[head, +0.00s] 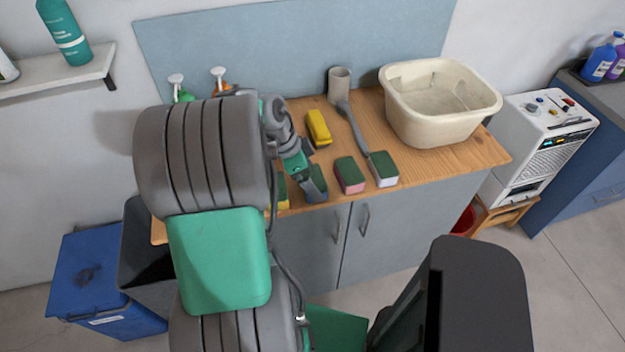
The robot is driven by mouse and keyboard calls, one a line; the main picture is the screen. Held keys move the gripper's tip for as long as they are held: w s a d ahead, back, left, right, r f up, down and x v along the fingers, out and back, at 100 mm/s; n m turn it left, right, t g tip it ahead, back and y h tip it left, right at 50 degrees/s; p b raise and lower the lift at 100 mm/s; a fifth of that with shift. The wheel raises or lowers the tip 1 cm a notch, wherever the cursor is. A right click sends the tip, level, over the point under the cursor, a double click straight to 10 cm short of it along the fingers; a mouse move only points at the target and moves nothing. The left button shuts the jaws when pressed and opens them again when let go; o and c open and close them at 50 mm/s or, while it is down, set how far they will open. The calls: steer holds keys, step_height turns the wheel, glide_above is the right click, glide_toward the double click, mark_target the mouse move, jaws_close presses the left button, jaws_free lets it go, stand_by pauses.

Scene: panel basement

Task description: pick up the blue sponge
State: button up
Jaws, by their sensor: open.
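The blue sponge (319,191) appears to have a dark green top and lies near the front edge of the wooden worktop (428,166). My gripper (304,176) reaches down at its left and partly hides it. The jaws are open. I cannot tell whether the fingers touch the sponge or stand around it.
Left of it is a yellow sponge (283,204), mostly hidden by my arm. To its right are a pink sponge (350,178) and a whitish one (384,171) with a grey-handled brush (355,127) behind. A yellow object (318,127) and a cream basin (440,125) stand farther back.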

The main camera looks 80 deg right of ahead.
steer(key=shift+x, duration=1.15)
steer(key=shift+c, duration=0.6)
steer(key=c, duration=1)
steer(key=shift+r, duration=0.1)
